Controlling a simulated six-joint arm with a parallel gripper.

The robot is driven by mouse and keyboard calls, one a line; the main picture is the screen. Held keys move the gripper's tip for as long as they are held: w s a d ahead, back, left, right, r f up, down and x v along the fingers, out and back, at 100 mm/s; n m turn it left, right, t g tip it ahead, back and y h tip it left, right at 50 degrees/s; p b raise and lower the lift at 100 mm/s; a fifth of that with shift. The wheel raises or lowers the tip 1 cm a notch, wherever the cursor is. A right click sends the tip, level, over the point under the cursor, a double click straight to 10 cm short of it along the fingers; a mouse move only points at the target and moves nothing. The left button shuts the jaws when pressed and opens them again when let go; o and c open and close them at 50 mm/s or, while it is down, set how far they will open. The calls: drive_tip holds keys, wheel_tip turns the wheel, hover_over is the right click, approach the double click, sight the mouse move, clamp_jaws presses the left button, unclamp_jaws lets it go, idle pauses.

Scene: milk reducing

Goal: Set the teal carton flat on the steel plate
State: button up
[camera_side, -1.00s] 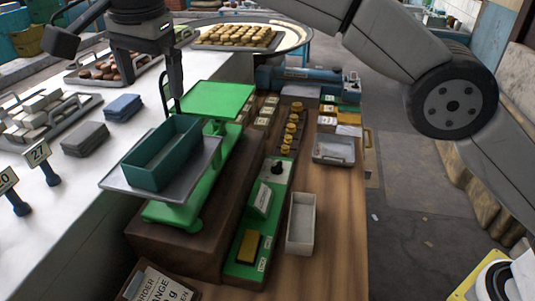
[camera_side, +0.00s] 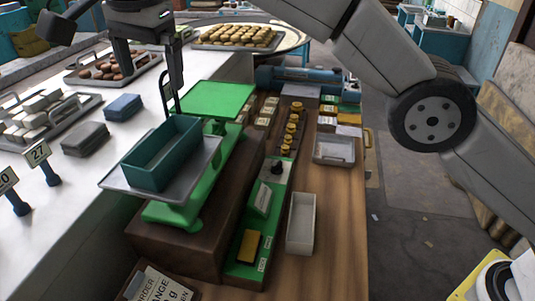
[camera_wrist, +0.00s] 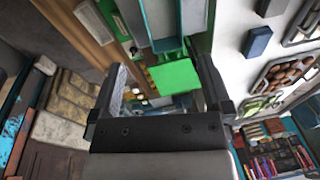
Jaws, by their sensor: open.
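The teal carton (camera_side: 163,160) is an open-topped box resting on the steel plate (camera_side: 201,168) of the green scale, with its base appearing flat on it. The carton also shows at the top of the wrist view (camera_wrist: 160,22). My gripper (camera_side: 170,92) is above and behind the carton, apart from it, with its fingers pointing down. In the wrist view my gripper (camera_wrist: 153,85) has its two fingers spread wide with nothing held between them. The scale's green platform (camera_side: 218,98) is just behind the carton and also shows in the wrist view (camera_wrist: 173,77).
Brass weights (camera_side: 291,130) and an empty white bin (camera_side: 301,222) are to the right on the wooden bench.

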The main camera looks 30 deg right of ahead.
drive_tip(key=w+d+f+n, duration=0.3)
drive_tip(key=d+f, duration=0.4)
drive_tip(key=d, duration=0.3)
drive_tip(key=w+d+f+n, duration=0.2)
drive_tip(key=d+f+n, duration=0.1)
drive_tip(key=d+f, duration=0.65)
drive_tip(key=s+d+f+n, duration=0.2)
drive_tip(key=s+d+f, duration=0.5)
drive_tip(key=s+d, duration=0.2)
drive_tip(key=s+d+f+n, duration=0.2)
drive_tip(key=s+d+f, duration=0.4)
drive_tip(key=s+d, duration=0.3)
drive_tip(key=s, duration=0.3)
drive_tip(key=shift+d+f+t, duration=0.3)
drive_tip(key=shift+f+t, duration=0.05)
drive_tip(key=shift+t, duration=0.05)
